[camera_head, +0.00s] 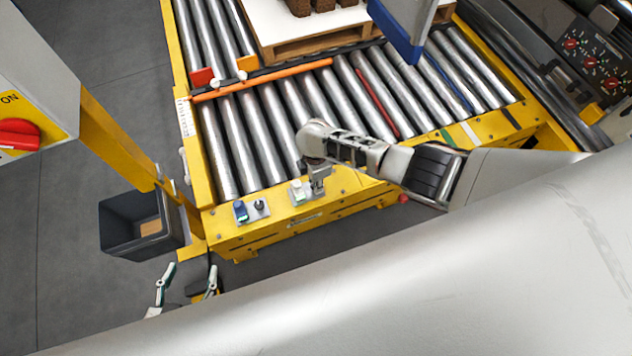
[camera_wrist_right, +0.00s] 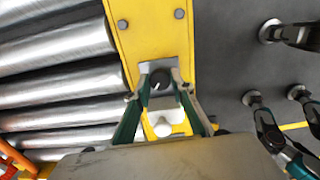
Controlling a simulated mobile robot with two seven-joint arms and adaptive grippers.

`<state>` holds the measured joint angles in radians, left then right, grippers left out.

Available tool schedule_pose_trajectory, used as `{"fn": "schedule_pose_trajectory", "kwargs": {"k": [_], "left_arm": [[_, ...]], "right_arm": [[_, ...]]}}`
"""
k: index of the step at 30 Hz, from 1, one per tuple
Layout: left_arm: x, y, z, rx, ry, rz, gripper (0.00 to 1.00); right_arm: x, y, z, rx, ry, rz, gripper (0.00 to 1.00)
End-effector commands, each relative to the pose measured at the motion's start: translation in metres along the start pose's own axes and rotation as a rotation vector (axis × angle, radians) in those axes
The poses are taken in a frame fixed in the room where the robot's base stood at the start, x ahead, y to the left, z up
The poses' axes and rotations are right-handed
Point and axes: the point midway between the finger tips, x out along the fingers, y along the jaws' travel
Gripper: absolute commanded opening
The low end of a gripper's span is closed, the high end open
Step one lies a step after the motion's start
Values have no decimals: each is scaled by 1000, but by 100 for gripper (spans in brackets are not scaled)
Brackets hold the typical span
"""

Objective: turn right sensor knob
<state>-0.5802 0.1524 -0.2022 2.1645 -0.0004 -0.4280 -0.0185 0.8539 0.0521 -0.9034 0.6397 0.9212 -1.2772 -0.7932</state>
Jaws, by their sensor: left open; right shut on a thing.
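The right sensor knob (camera_wrist_right: 160,77) is dark with a pale line on its top and sits on a small grey plate (camera_wrist_right: 145,67) on the yellow conveyor rail. My right gripper (camera_wrist_right: 161,88) has its two fingers closed around this knob. In the head view the same gripper (camera_head: 318,186) points down at the rail's front edge and hides the knob. A white button-like part (camera_head: 297,190) stands just left of it. My left gripper (camera_head: 186,286) is open and empty, low at the left, over the floor and clear of the rail.
A second plate with a blue part (camera_head: 240,210) and a black knob (camera_head: 260,205) lies further left on the rail. A dark bin (camera_head: 118,238) stands on the floor. A cabinet with a red switch (camera_head: 20,134) is at the left. A wooden pallet (camera_head: 305,42) rests on the rollers.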

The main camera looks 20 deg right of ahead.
Motion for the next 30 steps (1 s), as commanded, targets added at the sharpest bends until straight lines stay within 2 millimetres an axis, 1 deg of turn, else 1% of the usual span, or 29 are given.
{"fn": "schedule_pose_trajectory", "kwargs": {"k": [1, 6, 13, 18, 24, 30], "left_arm": [[0, -1, -2, 0, 3, -3, 56], [-1, -3, -5, -1, 6, -7, 56], [-1, -3, 1, 0, -7, -7, 56], [-3, -3, 0, 0, -7, -8, 56], [-4, -4, 0, 0, -8, -8, 56], [-4, -3, 3, 1, -14, -7, 56]], "right_arm": [[0, -1, -3, 45, 4, -2, 2], [0, -2, -3, 205, 4, -4, 2], [0, -2, -3, 422, 3, -5, 2], [1, -2, -3, 568, 4, -5, 2], [1, -2, -4, 705, 4, -6, 2], [2, -2, -3, 795, 2, -5, 2]]}}
